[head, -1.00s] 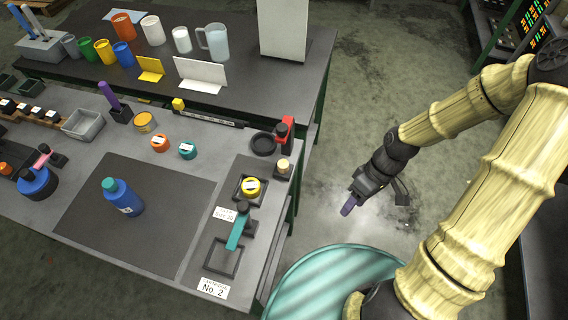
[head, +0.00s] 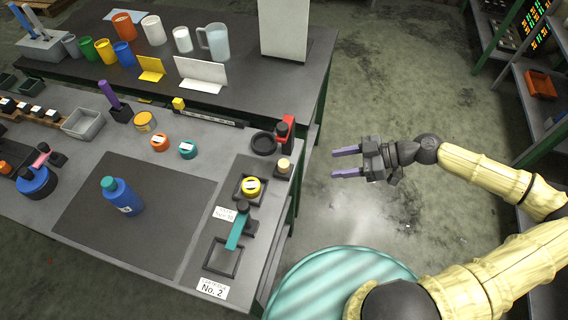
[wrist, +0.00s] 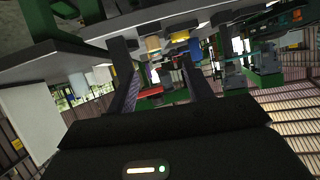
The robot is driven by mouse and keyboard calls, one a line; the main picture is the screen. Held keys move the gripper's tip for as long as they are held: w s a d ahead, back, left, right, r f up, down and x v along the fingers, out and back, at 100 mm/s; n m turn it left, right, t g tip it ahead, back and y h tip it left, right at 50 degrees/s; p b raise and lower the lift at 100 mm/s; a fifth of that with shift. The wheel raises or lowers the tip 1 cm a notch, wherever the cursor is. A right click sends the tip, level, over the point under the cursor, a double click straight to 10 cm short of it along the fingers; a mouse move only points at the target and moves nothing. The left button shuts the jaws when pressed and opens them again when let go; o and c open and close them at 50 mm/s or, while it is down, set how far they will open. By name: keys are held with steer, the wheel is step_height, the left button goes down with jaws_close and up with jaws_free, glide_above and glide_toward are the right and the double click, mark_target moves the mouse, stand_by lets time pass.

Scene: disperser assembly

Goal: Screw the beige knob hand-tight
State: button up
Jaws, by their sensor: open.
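The beige knob (head: 284,165) sits on a small dark base at the right edge of the near workbench, just below a red device (head: 285,131). My gripper (head: 333,163) is open and empty, to the right of the bench edge, its two purple fingers pointing left toward the knob with a clear gap between. In the wrist view, my gripper's fingers (wrist: 160,70) are spread apart. A small beige piece, which looks like the knob (wrist: 153,44), shows between them in the distance. Whether the knob sits tight cannot be told.
A teal round surface (head: 340,282) is below my gripper. Open floor lies right of the bench.

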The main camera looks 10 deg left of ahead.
mark_target(284, 163)
steer(key=shift+w+d+r+t+y, duration=0.3)
steer(key=shift+w+d+r, duration=0.15)
steer(key=shift+w, duration=0.1)
steer(key=shift+a, duration=0.15)
steer(key=p+x, duration=0.3)
steer(key=x, duration=1.3)
steer(key=shift+a+f+p, duration=0.3)
steer(key=shift+a+f, duration=0.05)
steer(key=shift+a, duration=0.2)
steer(key=c, duration=1)
